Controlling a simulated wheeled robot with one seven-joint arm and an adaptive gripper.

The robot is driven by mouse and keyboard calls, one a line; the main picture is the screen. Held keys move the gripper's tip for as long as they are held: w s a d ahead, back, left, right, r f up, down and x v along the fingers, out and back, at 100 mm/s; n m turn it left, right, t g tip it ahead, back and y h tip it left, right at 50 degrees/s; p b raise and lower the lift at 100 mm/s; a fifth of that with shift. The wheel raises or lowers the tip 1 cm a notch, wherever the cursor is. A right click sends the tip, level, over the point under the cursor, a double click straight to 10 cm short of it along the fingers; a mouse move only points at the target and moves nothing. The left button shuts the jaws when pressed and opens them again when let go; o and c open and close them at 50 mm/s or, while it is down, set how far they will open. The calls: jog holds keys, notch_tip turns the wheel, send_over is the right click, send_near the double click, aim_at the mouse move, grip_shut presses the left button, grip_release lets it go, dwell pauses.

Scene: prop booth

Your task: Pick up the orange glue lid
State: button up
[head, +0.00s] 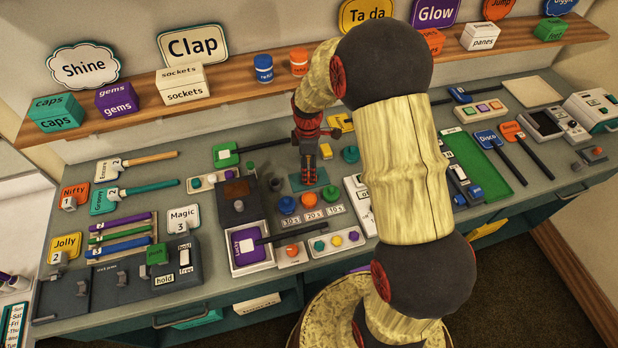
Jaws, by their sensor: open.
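An orange round cap (310,199) stands behind the "20 s" label, between a blue cap (287,205) and a green cap (331,193). It may be the orange glue lid, but no label confirms this. Another small orange knob (292,249) sits on a white block nearer the front. My gripper (309,180) points down over a teal pad (322,180), just behind the orange cap in the picture. It is open, with no object visible in it. The finger gap is too small to see clearly, and I cannot tell its height.
A dark box (237,206) and a purple tray (247,243) with a black handle stand left of the caps. A white panel (358,193) stands to the right, partly behind my arm. Blue and orange refill pots (263,68) (299,63) stand on the shelf above.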

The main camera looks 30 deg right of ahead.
notch_tip(320, 180, down, 4)
jog(key=shift+r, duration=0.1)
jog(key=c, duration=0.3)
jog(key=c, duration=0.4)
